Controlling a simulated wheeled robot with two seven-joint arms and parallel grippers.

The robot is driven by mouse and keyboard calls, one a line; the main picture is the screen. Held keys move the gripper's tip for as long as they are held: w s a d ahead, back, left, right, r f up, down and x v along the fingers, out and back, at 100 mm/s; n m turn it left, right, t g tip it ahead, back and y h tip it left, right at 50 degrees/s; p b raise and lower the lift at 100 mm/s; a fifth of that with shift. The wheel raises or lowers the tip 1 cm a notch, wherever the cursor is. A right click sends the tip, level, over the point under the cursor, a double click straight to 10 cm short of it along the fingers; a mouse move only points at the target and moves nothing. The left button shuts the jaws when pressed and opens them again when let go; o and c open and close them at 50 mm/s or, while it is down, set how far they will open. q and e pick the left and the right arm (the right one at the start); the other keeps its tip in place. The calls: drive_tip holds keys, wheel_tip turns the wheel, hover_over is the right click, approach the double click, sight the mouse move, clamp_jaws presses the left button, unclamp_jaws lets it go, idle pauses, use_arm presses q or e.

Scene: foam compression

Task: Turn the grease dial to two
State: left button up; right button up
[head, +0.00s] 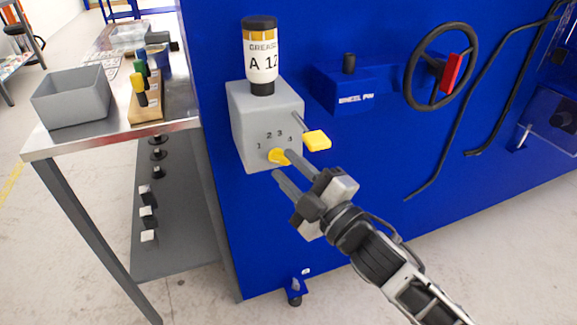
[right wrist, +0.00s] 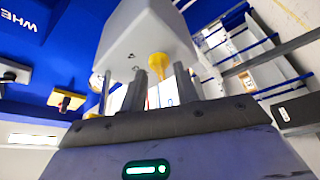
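The grease dial (head: 278,156) is a small yellow knob low on the front of a grey box (head: 255,122) marked 1, 2, 3, 4. Which number it points at I cannot tell. My right gripper (head: 282,163) reaches up to it from the lower right, fingers apart, one on either side of the dial. In the right wrist view the yellow dial (right wrist: 159,67) shows between the fingers, with a visible gap to them; I see no clear grip. My left gripper is not in view.
A canister labelled GREASE A 12 (head: 261,55) stands on the box. A yellow-ended lever (head: 316,140) sticks out on the box's right, close to the right gripper. A black handwheel (head: 411,80) is farther right. A metal table (head: 60,143) with a grey bin (head: 71,100) stands left.

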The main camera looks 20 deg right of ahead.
drive_tip(key=shift+w+a+r, duration=0.1)
drive_tip(key=shift+w+a, duration=0.05)
drive_tip(key=shift+w, duration=0.2)
clamp_jaws()
